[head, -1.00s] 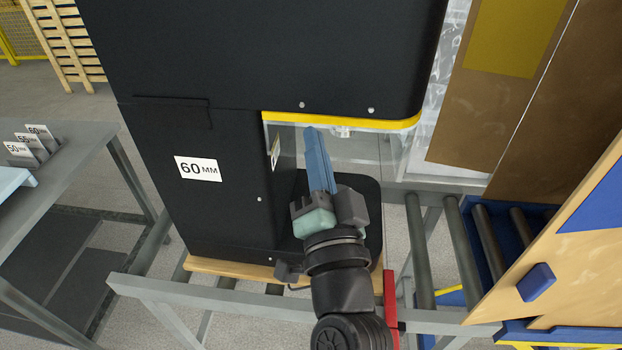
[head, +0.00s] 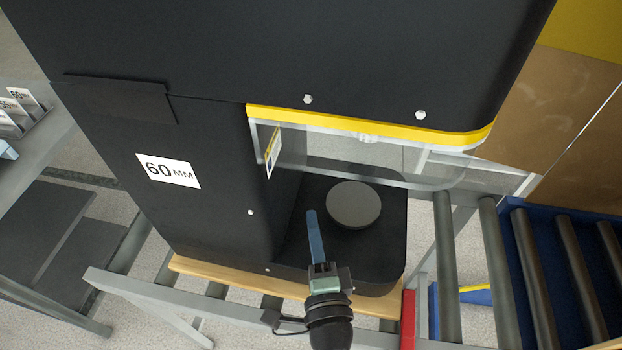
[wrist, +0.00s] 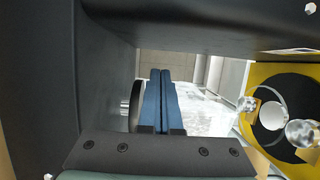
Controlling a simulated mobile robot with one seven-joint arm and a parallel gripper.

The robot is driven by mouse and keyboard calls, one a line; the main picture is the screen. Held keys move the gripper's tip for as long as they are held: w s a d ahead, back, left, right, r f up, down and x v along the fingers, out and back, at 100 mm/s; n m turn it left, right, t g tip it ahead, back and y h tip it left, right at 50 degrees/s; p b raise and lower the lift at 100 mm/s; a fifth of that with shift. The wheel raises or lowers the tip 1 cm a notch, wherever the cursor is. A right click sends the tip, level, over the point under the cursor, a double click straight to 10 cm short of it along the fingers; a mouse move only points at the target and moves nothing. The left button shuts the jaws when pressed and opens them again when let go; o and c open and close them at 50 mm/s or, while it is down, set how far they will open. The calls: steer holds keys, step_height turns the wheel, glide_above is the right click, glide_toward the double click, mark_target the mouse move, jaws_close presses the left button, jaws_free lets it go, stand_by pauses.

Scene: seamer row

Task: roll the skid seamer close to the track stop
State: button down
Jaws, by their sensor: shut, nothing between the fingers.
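The skid seamer (head: 215,215) is a tall black machine with a "60 мм" label, a yellow-edged head and a clear guard (head: 390,160). It stands upright on a wooden skid (head: 225,282) across the roller track. A grey round plate (head: 353,204) sits on its black base. A red upright block (head: 408,318), seemingly the track stop, is just right of the skid; any gap is hard to judge. My gripper (head: 312,213) is shut and empty, its blue fingers in the seamer's opening, left of the round plate. In the wrist view the fingers (wrist: 160,95) lie together beside black walls.
The track's grey near rail (head: 150,300) runs in front of the skid. Rollers (head: 492,260) and a blue-framed roller section (head: 570,270) lie to the right, beside brown panels. A grey table (head: 45,150) with numbered cards stands at left. The wrist view shows a yellow panel (wrist: 252,75) at right.

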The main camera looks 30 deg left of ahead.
steer(key=shift+w+a+r, duration=0.2)
steer(key=shift+w+a, duration=0.1)
steer(key=p, duration=0.2)
glide_above(305, 204)
steer(key=shift+f, duration=0.1)
